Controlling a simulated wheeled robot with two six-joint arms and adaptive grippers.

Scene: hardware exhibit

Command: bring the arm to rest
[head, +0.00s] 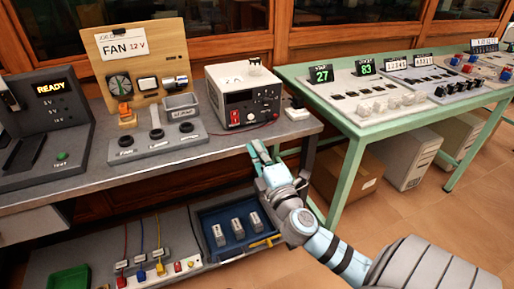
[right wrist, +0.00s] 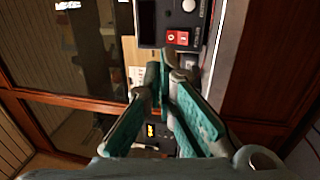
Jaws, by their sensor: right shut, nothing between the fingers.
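My right arm comes in from the lower right of the head view. Its gripper (head: 258,154) is beside the front edge of the grey bench, below and right of the power supply. The right wrist view shows the gripper (right wrist: 164,70) with its green fingers together at the tips and nothing between them. The power supply (head: 243,97) is a white box with a red switch, and its red switch also shows in the right wrist view (right wrist: 177,37). My left gripper is not in the head view.
The grey bench (head: 285,133) holds a fan board (head: 140,62) and a READY panel (head: 52,115). A blue tray (head: 262,217) with several grey blocks sits on the lower shelf. A green table (head: 345,165) with displays stands right. Boxes and PC cases stand under it.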

